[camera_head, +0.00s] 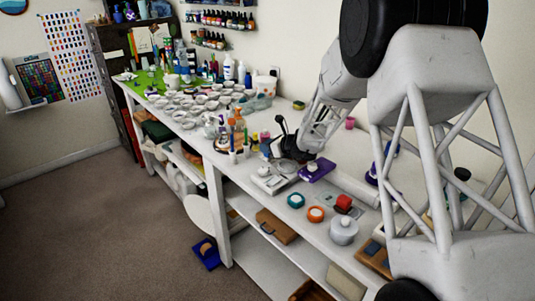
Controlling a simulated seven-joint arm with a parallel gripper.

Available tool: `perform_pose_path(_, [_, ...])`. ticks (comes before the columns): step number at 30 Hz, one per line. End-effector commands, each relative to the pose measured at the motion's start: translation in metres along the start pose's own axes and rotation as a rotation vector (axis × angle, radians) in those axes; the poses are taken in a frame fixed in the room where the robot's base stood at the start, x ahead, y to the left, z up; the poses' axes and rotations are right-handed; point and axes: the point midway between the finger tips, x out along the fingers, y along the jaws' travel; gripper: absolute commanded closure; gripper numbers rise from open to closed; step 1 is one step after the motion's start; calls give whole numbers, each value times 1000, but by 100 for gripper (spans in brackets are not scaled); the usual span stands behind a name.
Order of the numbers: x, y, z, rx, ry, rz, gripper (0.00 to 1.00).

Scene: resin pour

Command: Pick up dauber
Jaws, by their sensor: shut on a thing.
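My gripper (284,150), dark and small in the view, is low over the middle of the white workbench (262,212). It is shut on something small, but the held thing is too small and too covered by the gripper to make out. I cannot pick out the dauber for certain. Just below my gripper is a white scale-like box (268,183) with a pale round thing on it. I cannot tell whether the gripper touches it.
A purple box (318,170) is right of my gripper. Bottles and brushes (238,135) crowd the left. Many small cups (200,103) fill the far end.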

Motion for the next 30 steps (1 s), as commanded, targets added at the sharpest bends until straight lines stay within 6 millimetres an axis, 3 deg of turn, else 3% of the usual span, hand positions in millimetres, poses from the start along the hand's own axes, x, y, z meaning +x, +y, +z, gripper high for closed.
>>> perform_pose_path(11, [-4, 0, 9, -2, 0, 0, 98])
perform_pose_path(30, [-35, 0, 84, -1, 0, 0, 98])
